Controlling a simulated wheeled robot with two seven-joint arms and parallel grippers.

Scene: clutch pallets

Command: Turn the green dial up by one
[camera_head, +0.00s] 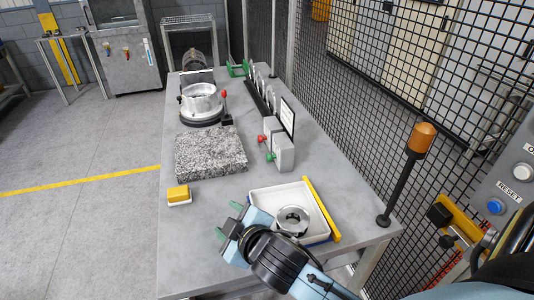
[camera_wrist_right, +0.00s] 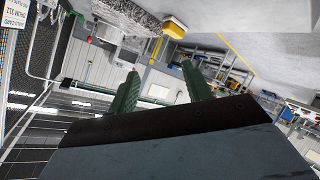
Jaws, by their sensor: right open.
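The green dial (camera_head: 270,157) is a small green knob on the left face of a grey box (camera_head: 284,154) standing on the table. A red knob (camera_head: 263,138) sits on a similar box just behind it. My right gripper (camera_head: 229,219) has green fingers spread apart with nothing between them. It is over the front of the table, nearer than the green dial and a little left of it, well apart from it. The two open fingers also show in the right wrist view (camera_wrist_right: 160,70), where I cannot make out the dial. My left gripper is not in view.
A white tray (camera_head: 262,200) with a metal ring (camera_head: 292,220) lies beside my right wrist. A granite slab (camera_head: 210,153), a yellow block (camera_head: 178,193) and an orange-topped post (camera_head: 421,138) stand around. Mesh fencing (camera_head: 390,60) runs along the right. The table's front left is clear.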

